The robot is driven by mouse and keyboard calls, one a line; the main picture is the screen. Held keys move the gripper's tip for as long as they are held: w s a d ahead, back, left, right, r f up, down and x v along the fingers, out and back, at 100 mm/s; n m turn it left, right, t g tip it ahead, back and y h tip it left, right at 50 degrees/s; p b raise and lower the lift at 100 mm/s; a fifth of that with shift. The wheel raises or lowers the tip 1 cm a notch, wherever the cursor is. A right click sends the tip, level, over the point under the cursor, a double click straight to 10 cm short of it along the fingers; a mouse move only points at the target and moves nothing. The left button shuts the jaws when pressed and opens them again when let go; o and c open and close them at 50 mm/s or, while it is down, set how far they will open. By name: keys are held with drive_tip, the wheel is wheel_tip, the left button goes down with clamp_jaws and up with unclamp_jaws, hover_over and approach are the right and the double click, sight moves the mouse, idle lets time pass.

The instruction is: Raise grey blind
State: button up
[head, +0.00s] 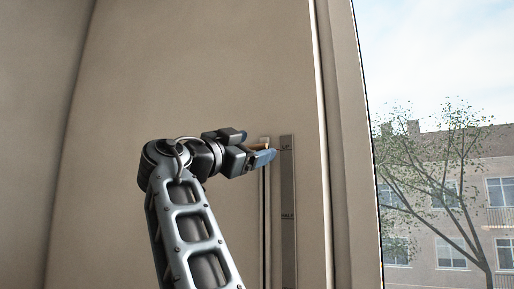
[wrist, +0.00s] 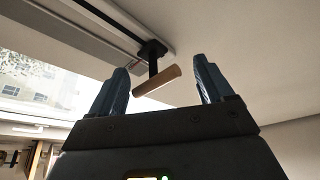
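A wooden handle (head: 261,147) on a dark stem shows beside a narrow vertical rail (head: 265,215) on the wall. In the wrist view the handle (wrist: 158,81) lies between the two blue fingers of my gripper (wrist: 161,66), with a gap on each side. My gripper (head: 254,146) is open at the upper end of the rail, partly hiding the handle in the head view. A grey label strip (head: 289,225) stands right of the rail, with small lettering at its top and midway. I cannot make out the grey blind itself.
A raised window frame (head: 345,150) stands between the strip and the glass. The beige wall (head: 200,70) around my arm is bare.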

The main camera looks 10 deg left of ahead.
sight(250, 146)
drive_tip(key=b+v, duration=0.1)
drive_tip(key=v, duration=0.4)
drive_tip(key=shift+s+a, duration=0.15)
drive_tip(key=shift+s, duration=0.2)
